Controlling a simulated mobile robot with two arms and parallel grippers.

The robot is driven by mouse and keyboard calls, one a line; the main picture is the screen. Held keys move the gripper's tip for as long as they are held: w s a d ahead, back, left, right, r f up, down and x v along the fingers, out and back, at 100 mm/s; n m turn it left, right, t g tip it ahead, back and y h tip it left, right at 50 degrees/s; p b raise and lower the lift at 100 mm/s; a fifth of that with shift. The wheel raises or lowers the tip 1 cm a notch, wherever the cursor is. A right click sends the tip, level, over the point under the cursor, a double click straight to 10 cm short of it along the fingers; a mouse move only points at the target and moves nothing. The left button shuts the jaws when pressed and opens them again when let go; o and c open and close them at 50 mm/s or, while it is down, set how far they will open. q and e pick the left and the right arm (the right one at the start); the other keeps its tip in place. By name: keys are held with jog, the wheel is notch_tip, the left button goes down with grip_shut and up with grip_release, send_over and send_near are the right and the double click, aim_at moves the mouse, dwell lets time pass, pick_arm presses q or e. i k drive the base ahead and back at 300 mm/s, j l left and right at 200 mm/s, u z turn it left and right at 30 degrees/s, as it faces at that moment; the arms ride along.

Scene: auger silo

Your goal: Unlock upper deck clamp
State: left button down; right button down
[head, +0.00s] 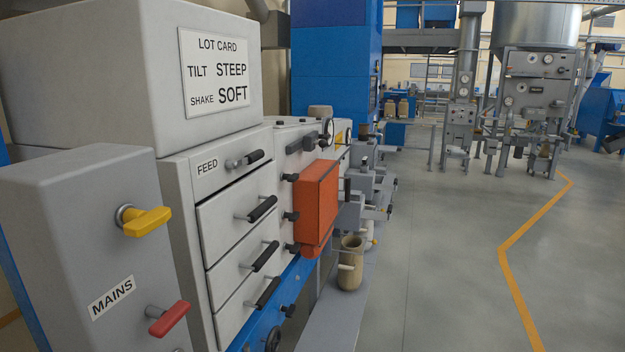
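A pale grey machine with stacked front panels (215,212) stands at the left in the head view. The top panel, labelled FEED (207,166), has a black-gripped handle (254,158). Below it are several panels, each with a black bar handle: an upper one (262,208), a middle one (266,256) and a lower one (267,293). Black knobs show along the machine's side edge, an upper one (290,177) and a lower one (290,216). No label marks which part is the upper deck clamp. Neither of my grippers is in view.
A grey MAINS box (70,230) with yellow (147,221) and red (169,318) levers stands in front at left. A LOT CARD (217,72) reads TILT STEEP, SHAKE SOFT. An orange box (316,203) juts out beyond the panels. The floor at right (440,270) is open.

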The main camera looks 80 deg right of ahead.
aim_at(294, 177)
jog(key=z, duration=2.65)
jog(key=i+l+u, duration=0.25)
jog(key=i+l, duration=0.15)
jog(key=l, duration=0.25)
jog(key=i+l+u, duration=0.1)
jog(key=l, duration=0.25)
jog(key=i+l+u, duration=0.15)
jog(key=l, duration=0.25)
jog(key=i+l+u, duration=0.1)
jog(key=i+l, duration=0.15)
jog(key=l, duration=0.15)
jog(key=i+l+u, duration=0.15)
jog(key=l, duration=0.25)
